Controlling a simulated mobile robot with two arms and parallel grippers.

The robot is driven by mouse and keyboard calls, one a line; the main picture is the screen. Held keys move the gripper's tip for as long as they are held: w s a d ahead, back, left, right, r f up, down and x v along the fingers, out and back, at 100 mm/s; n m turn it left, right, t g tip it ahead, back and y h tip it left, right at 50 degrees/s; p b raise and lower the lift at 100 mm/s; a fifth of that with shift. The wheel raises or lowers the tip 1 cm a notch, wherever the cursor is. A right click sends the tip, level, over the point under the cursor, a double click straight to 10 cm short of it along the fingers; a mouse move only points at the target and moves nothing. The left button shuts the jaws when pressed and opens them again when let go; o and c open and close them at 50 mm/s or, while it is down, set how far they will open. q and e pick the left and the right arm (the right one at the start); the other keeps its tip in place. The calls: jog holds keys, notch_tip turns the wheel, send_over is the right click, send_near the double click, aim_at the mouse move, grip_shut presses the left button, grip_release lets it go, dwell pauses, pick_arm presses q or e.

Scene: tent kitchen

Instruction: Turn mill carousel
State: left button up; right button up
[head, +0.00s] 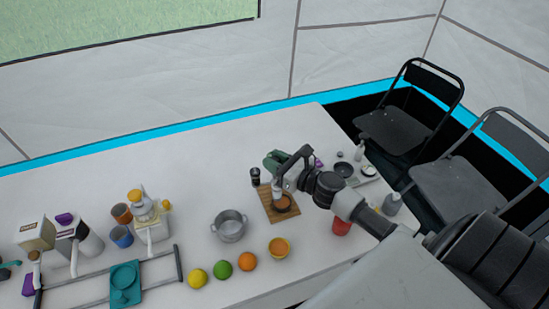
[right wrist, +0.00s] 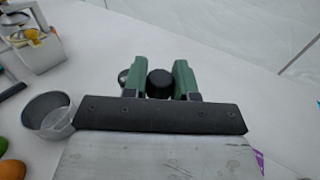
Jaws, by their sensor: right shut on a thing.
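A wooden board (head: 268,209) lies on the white table, with a round brown piece (head: 285,204) on it; part of it is hidden by my right gripper. My right gripper (head: 275,160), with green fingers, is above the far side of the board. In the right wrist view its fingers (right wrist: 159,82) are on both sides of a black round knob (right wrist: 160,84), shut on it. A second small dark round thing (right wrist: 123,77) shows beside the left finger. A black-topped jar (head: 256,175) stands at the board's far left. My left gripper is not in view.
A metal pot (head: 229,228) stands left of the board. A red cup (head: 341,227) is at the right. The table behind is clear.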

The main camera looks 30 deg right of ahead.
jog(key=shift+f+n+g+y+b, duration=0.1)
jog(key=shift+n+g+y+b, duration=0.45)
jog(key=shift+n+y, duration=0.8)
jog(key=shift+g+y, duration=0.35)
jog(key=shift+y, duration=0.2)
jog(key=o, duration=0.9)
jog(key=shift+b+v, duration=0.8)
jog(key=shift+v, duration=4.65)
